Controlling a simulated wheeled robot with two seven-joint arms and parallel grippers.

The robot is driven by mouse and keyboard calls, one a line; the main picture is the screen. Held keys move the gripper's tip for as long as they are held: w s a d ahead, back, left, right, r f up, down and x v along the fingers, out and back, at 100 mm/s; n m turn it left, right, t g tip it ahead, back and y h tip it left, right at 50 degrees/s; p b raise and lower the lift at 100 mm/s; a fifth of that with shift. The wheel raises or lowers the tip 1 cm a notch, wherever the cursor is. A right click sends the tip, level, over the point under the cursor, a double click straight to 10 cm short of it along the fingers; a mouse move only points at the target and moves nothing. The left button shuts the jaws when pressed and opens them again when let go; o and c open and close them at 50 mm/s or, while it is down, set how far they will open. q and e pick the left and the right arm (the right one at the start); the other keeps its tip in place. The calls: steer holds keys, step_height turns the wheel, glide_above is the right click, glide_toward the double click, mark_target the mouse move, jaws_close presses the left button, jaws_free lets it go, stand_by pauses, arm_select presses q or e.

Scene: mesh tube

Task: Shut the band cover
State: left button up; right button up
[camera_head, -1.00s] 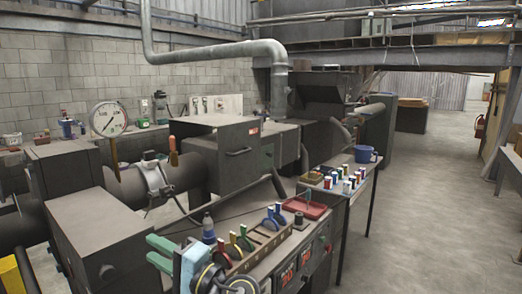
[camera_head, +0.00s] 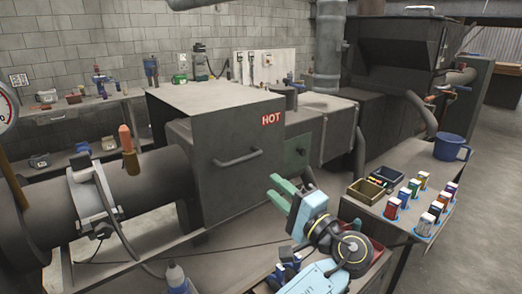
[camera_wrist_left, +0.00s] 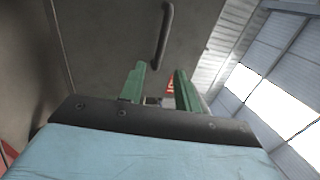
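The dark grey box-shaped cover (camera_head: 235,180) around the pipe, which I take to be the band cover, has a bar handle (camera_head: 238,158) and a red HOT label (camera_head: 272,119). I cannot tell whether it is fully shut. My left gripper (camera_head: 273,192) is in front of its lower right side, apart from the handle, with its green fingers spread and empty. In the left wrist view the gripper (camera_wrist_left: 160,83) is also open; the handle (camera_wrist_left: 164,35) is beyond the fingertips and the label (camera_wrist_left: 171,87) shows between the fingers. My right gripper is out of view.
The floor at far right is clear.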

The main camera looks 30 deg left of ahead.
arm_select(q)
steer(key=p, duration=0.1)
glide_toward(243, 157)
steer(key=a, duration=0.2)
steer(key=x, duration=0.4)
steer(key=p+x, duration=0.1)
steer(key=x, duration=0.3)
steer(key=shift+w+f, duration=0.2)
steer(key=shift+w, duration=0.3)
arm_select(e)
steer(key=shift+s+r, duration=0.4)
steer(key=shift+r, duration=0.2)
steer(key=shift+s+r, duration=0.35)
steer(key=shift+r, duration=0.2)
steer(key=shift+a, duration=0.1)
arm_select(q)
jaws_close()
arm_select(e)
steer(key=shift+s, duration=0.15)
